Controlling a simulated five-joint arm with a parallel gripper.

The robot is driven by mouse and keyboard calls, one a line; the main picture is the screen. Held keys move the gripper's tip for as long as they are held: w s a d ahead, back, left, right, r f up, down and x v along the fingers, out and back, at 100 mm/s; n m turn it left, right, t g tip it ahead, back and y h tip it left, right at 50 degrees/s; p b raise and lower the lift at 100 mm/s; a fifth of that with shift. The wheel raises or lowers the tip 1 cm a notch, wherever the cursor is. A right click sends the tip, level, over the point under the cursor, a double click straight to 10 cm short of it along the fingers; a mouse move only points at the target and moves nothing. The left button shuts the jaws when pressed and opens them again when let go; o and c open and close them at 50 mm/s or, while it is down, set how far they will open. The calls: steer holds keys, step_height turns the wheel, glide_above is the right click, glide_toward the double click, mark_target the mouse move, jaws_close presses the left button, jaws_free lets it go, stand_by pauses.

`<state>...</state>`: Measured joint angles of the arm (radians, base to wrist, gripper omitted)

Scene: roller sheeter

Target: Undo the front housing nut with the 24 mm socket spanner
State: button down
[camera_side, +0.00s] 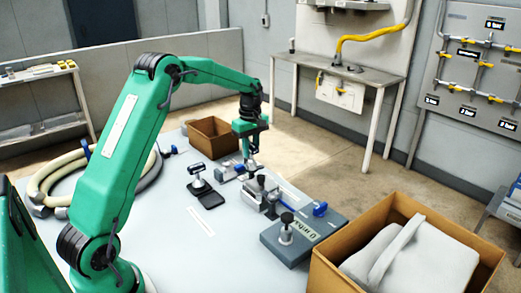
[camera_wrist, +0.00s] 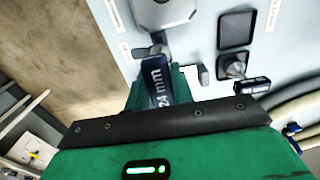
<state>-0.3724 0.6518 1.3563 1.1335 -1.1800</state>
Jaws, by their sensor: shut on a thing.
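The 24 mm socket spanner (camera_wrist: 155,82) has a dark blue handle with "24 mm" in white, seen in the wrist view. My gripper (camera_wrist: 158,84) is shut on this handle, with green fingers on both sides of it. In the side view my gripper (camera_side: 250,155) points down over the far part of the bench, close to small grey metal parts. The spanner's socket end is hard to make out. A grey metal block (camera_wrist: 165,10) lies just beyond the spanner in the wrist view. I cannot pick out the front housing nut, nor tell whether the socket touches it.
A second dark-handled tool (camera_wrist: 246,87) stands by dark square pads on the bench; it also shows in the side view (camera_side: 198,170). Grey fixtures (camera_side: 262,195) and a grey block with a knob (camera_side: 300,235) stand right of centre. Cardboard boxes and coiled hose flank the bench.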

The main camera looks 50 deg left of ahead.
steer(key=shift+n, duration=1.4)
steer(key=shift+m, duration=0.9)
steer(key=shift+r, duration=1.55)
steer(key=shift+r, duration=2.4)
